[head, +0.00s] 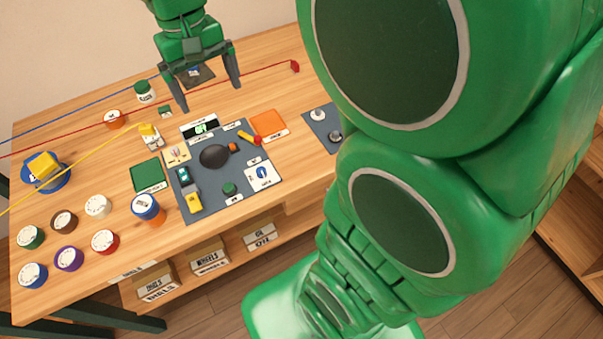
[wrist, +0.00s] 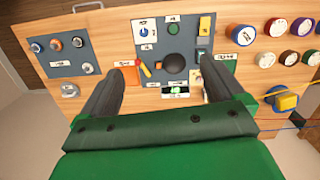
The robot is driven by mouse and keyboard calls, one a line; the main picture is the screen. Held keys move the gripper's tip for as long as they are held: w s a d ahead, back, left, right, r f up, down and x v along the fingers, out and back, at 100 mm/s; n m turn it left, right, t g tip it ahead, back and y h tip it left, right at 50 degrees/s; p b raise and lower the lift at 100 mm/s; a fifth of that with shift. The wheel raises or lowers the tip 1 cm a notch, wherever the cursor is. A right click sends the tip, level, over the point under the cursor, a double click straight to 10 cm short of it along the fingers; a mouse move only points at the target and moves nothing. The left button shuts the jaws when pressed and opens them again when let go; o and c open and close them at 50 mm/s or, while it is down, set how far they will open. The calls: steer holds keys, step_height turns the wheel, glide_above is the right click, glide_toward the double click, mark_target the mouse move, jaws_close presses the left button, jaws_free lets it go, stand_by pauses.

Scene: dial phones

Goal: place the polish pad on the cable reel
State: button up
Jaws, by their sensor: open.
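A blue round thing (head: 62,183), which looks like the cable reel, stands at the table's left edge. A yellow squarish piece (head: 43,165) sits on top of it; I cannot tell whether this is the polish pad or part of the reel. Both show at the right of the wrist view, the blue base (wrist: 279,90) under the yellow piece (wrist: 287,102). My gripper (head: 211,97) is open and empty above the back of the table, well right of the reel. In the wrist view its fingers (wrist: 168,72) are spread wide, pointing toward the grey mat.
A grey mat (head: 216,205) holds a dark oval piece (head: 214,156) and several small items. Green (head: 148,175) and orange (head: 268,122) squares lie beside it. Several round pots stand front left, near a blue-and-orange one (head: 147,208). Blue, red and yellow lines cross the left side.

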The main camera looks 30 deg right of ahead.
steer(key=s+d+f, duration=0.2)
steer(key=s+d, duration=0.1)
steer(key=s, duration=0.7)
steer(key=s+d+f+m, duration=0.1)
steer(key=s+d+f, duration=0.2)
steer(key=s, duration=0.8)
steer(key=shift+d+f, duration=0.35)
steer(key=shift+d, duration=0.15)
